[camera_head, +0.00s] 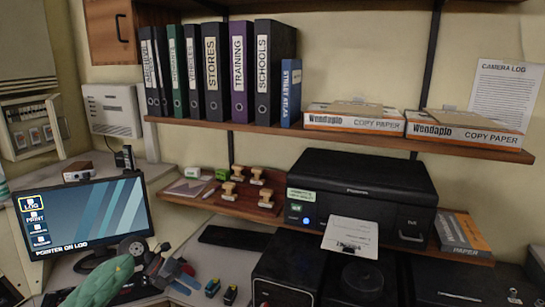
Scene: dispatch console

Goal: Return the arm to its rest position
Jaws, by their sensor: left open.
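My left gripper (177,274) is low in the head view, left of centre, at the end of my green arm coming in from the bottom left. It is open, and I see nothing held between its fingers. It is over the desk, to the lower right of the monitor (88,215). The monitor is lit, with a column of icons and the words "POINTER ON LOG". My arm hides part of the desk below the monitor. My right gripper is not in view.
Small dark items (212,288) lie just right of the gripper. A black printer (362,190) with a paper sheet (350,237) stands on the lower wooden shelf, beside several stamps (230,190). Black units (290,265) fill the front centre and right. Binders (213,75) line the upper shelf.

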